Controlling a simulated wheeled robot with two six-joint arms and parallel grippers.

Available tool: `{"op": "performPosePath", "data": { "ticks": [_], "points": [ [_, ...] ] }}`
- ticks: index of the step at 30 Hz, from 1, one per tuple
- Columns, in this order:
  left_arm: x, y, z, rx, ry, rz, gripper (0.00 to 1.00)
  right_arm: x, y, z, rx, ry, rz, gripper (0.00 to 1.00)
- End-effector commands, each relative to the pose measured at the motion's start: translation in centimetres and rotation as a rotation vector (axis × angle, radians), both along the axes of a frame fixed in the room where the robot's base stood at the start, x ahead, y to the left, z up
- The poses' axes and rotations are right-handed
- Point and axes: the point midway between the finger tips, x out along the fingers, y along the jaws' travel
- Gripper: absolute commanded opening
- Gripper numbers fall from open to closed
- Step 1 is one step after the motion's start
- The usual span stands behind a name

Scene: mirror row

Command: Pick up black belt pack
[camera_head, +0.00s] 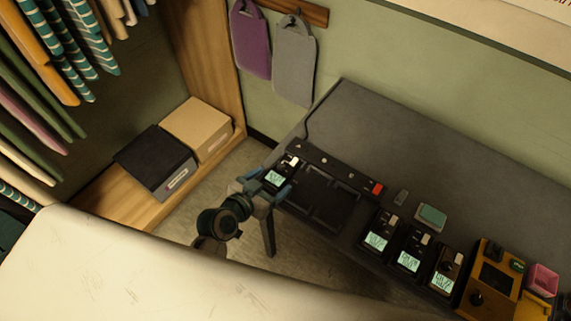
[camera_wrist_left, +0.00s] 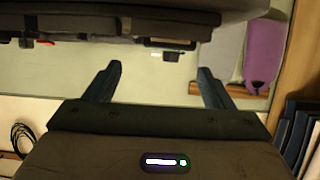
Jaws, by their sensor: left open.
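Several black belt packs with pale lit screens are on the dark desk. One black belt pack (camera_head: 277,176) sits at the left end of the black charging tray (camera_head: 328,222). Others stand in a row to the right: a pack (camera_head: 377,239), a second (camera_head: 410,260) and a third (camera_head: 442,280). My left gripper (camera_head: 264,188) is open at the desk's left edge, right by the leftmost pack and partly overlapping it. In the left wrist view its fingers (camera_wrist_left: 158,82) are spread wide with nothing gripped between them. I cannot tell whether they touch the pack. My right gripper is not in view.
The grey desk (camera_head: 400,135) is clear at the back. A green-topped item (camera_head: 432,215), an orange unit (camera_head: 490,285) and a pink box (camera_head: 542,280) sit to the right. Purple (camera_head: 252,40) and grey bags (camera_head: 294,65) hang on the wall. Two boxes stand on a wooden shelf at left.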

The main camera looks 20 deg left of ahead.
Motion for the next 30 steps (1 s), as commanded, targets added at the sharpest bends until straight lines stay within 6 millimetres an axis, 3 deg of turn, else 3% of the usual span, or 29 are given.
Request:
{"op": "performPosePath", "data": {
  "ticks": [18,29,30],
  "points": [
    [6.0,-1.5,-2.7,0.000,0.001,0.001,0.76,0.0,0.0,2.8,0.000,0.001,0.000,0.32],
    [6.7,-1.8,-3.2,0.002,0.003,0.002,0.76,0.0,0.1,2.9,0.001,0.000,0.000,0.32],
    [6.7,-1.8,-3.2,0.001,0.002,0.002,0.69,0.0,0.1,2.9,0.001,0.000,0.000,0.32]
  ]
}}
